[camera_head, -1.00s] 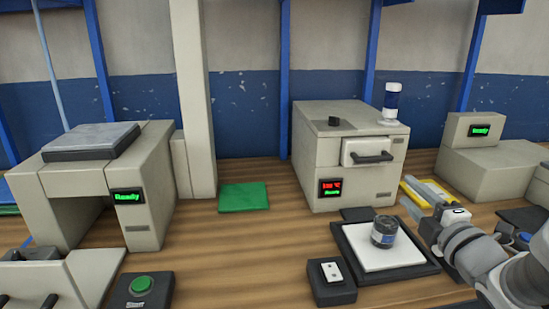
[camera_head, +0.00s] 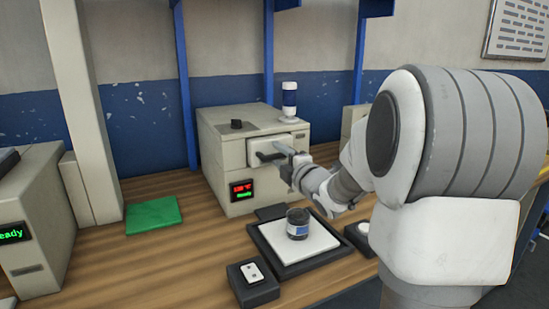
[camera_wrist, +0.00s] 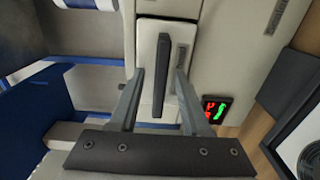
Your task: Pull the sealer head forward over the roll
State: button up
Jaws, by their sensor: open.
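The sealer head (camera_head: 283,143) is a cream block on the front of a beige machine. A dark bar handle (camera_head: 268,157) sticks out from it. In the wrist view the handle (camera_wrist: 161,75) lies between the two fingers of my gripper (camera_wrist: 160,88), with a gap on each side. My gripper (camera_head: 287,158) is open at the handle; my arm hides part of the area to its right. A short dark cylinder with a blue band (camera_head: 298,229), perhaps the roll, stands upright on a white plate below and in front of the machine.
The white plate (camera_head: 318,240) sits in a black tray. A dark box with a white switch plate (camera_head: 252,277) is left of it. A green mat (camera_head: 153,215) lies left of the machine, with clear wooden bench between. A blue-and-white cylinder (camera_head: 290,100) stands on top.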

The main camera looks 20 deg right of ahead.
jog(key=shift+w, duration=0.15)
grip_shut()
dwell(1.4)
